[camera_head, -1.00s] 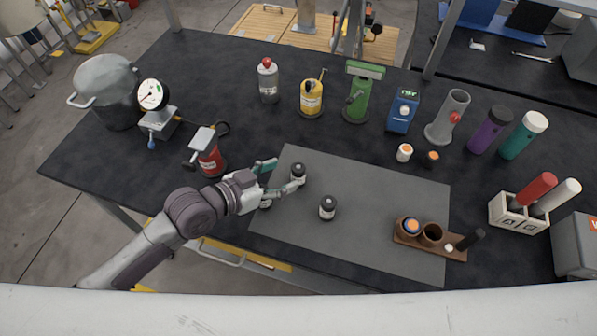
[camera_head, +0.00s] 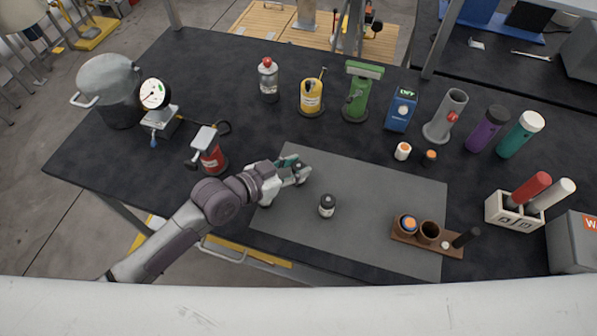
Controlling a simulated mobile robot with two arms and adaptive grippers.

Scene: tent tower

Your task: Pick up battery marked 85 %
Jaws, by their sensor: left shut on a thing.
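My left gripper (camera_head: 293,172) is over the upper left of the grey mat (camera_head: 375,190). It is shut on a small dark-topped battery, mostly hidden by its fingers. A second battery (camera_head: 327,205), dark with a pale band, stands upright on the mat, right of and nearer than the gripper. No charge marking can be read on either one, so I cannot tell which is 85 %. My right gripper is not in view.
A brown wooden holder (camera_head: 447,249) sits at the mat's lower right. A red device (camera_head: 210,158) is close to my left arm. Bottles and tools line the back. The mat's middle is clear.

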